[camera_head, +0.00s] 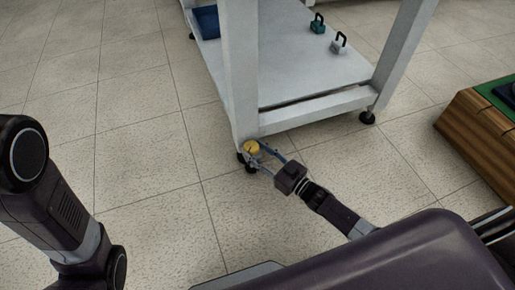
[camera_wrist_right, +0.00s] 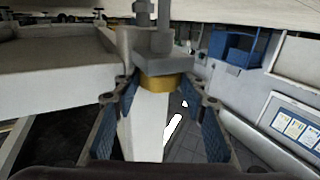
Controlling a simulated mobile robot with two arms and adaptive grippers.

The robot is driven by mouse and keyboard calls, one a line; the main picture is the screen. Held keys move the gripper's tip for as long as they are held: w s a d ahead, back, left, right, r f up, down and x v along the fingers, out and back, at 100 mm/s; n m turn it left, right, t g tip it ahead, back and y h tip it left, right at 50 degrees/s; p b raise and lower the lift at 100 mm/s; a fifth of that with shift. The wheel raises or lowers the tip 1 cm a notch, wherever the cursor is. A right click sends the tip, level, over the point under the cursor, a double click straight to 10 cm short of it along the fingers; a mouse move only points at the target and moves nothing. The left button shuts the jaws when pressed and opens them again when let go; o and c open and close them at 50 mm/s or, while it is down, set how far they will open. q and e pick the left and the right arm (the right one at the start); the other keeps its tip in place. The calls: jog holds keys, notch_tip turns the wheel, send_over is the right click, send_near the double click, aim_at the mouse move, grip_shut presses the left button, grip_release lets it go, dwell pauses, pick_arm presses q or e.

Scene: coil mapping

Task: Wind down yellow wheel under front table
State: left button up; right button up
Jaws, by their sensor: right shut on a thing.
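The yellow wheel (camera_head: 251,147) sits at the foot of the near leg of the white front table (camera_head: 307,123), just above the black foot. My right gripper (camera_head: 258,157) reaches low to it from the right, its fingers on either side. In the right wrist view the yellow wheel (camera_wrist_right: 159,83) shows as a yellow band between the blue-padded fingers of my right gripper (camera_wrist_right: 160,90), which is shut on it. My left arm is at the left of the head view; its gripper is out of the picture.
Two kettlebell-like weights, one teal (camera_head: 317,23) and one grey (camera_head: 338,44), and a blue bin (camera_head: 207,22) are on the table's lower shelf. A wooden box with a green top (camera_head: 484,121) stands at the right. The tiled floor at the left is clear.

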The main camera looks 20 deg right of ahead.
jog(key=shift+a+r+m+t+h+p, duration=0.2)
jog(key=shift+m+t+h+p, duration=0.2)
jog(key=shift+m+h, duration=0.35)
jog(key=shift+f+h, duration=0.2)
jog(key=shift+h, duration=0.35)
jog(key=o, duration=1.2)
jog(key=shift+c, duration=0.2)
jog(key=shift+s+d, duration=0.1)
jog(key=shift+s, duration=0.1)
jog(key=v, duration=1.1)
jog(key=shift+s+f, duration=0.2)
jog(key=shift+s, duration=0.15)
jog(key=shift+d, duration=0.15)
